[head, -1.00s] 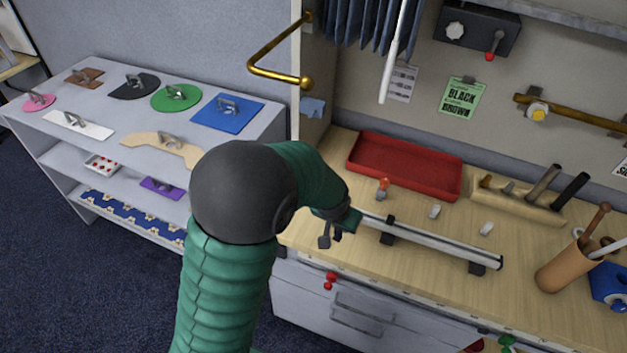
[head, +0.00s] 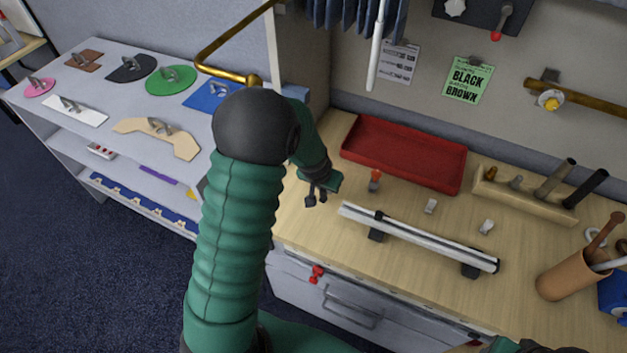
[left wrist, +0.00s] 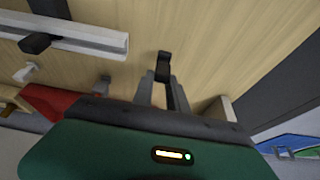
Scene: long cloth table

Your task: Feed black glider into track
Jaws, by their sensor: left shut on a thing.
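My left gripper (head: 318,192) is shut on a small black glider (head: 310,201), which hangs above the table, left of the track. In the left wrist view the glider (left wrist: 163,65) sticks out beyond the gripper fingers (left wrist: 162,90). The track (head: 425,239) is a long pale rail with dark edges on two black feet, running across the table. Its near-left end is a short way right of the glider, with a gap between them. In the left wrist view the track (left wrist: 85,38) is at upper left. My right gripper's fingers do not show.
A red tray (head: 405,155) lies behind the track. A wooden tool block (head: 525,195) and a brown cup (head: 563,275) are at right. A green card (head: 468,80) reads BLACK and BROWN.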

